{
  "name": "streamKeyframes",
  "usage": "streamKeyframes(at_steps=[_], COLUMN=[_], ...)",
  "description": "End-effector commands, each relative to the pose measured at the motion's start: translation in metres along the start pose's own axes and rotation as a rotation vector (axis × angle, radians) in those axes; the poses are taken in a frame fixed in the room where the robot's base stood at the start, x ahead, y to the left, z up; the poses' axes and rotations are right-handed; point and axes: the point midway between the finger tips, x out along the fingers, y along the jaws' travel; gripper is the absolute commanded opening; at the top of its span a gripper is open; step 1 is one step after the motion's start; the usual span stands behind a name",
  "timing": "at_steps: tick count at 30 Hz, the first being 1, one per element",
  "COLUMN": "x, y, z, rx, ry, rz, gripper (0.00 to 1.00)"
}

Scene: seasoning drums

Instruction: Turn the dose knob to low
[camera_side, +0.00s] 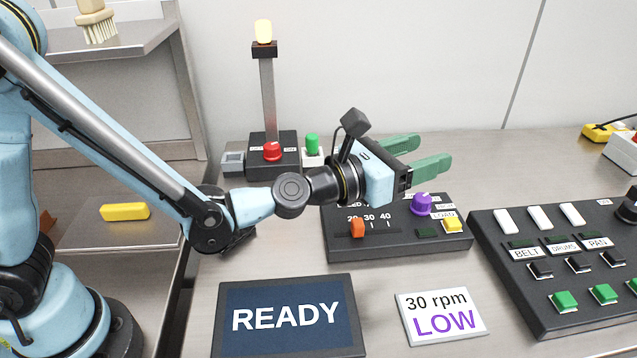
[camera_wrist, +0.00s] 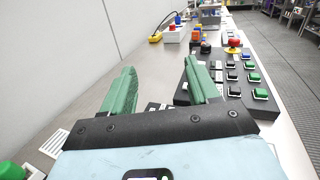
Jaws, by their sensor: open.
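The purple dose knob (camera_side: 422,204) sits on a black control box (camera_side: 340,248) in the side view. The box also has an orange slider (camera_side: 357,228) near the 20 mark of a 20-30-40 scale, and a yellow button (camera_side: 452,226). My gripper (camera_side: 422,154), with green fingers, is open and empty above and behind the box, pointing right. Its fingers also show spread apart in the wrist view (camera_wrist: 160,85). The knob is not clearly visible in the wrist view. The setting the knob points at is too small to read. A card (camera_side: 445,338) reads "30 rpm LOW".
A screen (camera_side: 285,350) reads READY. A large black panel (camera_side: 510,290) with BELT, DRUMS and PAN switches lies at the right. A light tower (camera_side: 267,95) with a red button (camera_side: 272,151) stands behind my wrist.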

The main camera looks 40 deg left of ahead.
Motion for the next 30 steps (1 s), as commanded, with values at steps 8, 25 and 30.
streamKeyframes(at_steps=[8,25,30], x=[0.003,-0.020,0.002], y=[-0.003,-0.014,0.001], z=[-0.012,-0.090,-0.101], rx=[-0.075,-0.047,-0.049], ry=[0.024,0.414,0.413], rz=[0.329,0.548,0.550], gripper=[0.60,0.60,0.60])
